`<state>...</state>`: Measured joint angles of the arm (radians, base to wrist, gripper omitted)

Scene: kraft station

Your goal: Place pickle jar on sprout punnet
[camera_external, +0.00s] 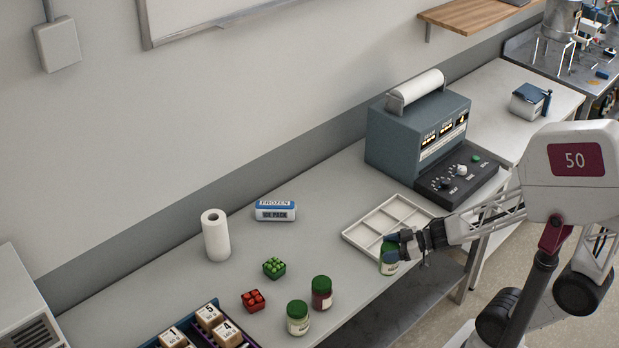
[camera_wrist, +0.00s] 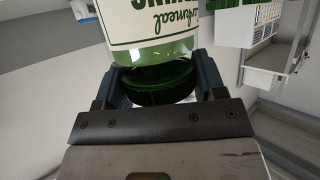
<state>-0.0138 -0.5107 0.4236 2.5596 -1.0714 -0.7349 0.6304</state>
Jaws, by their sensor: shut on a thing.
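My gripper (camera_external: 393,247) is shut on the pickle jar (camera_external: 389,267), a greenish glass jar with a pale label, at the tray's near right side. In the wrist view the jar (camera_wrist: 150,45) has its dark green lid between my fingers (camera_wrist: 155,88), and the pale label lies beyond it. I cannot tell how high the jar is above the bench. The sprout punnet (camera_external: 274,268), a small dark tub of green balls, stands on the bench well to the left of my gripper.
A white divided tray (camera_external: 362,236) lies beside my gripper. A frozen pack (camera_external: 275,211) and paper roll (camera_external: 216,236) are behind. Bench between tray and punnet is clear.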

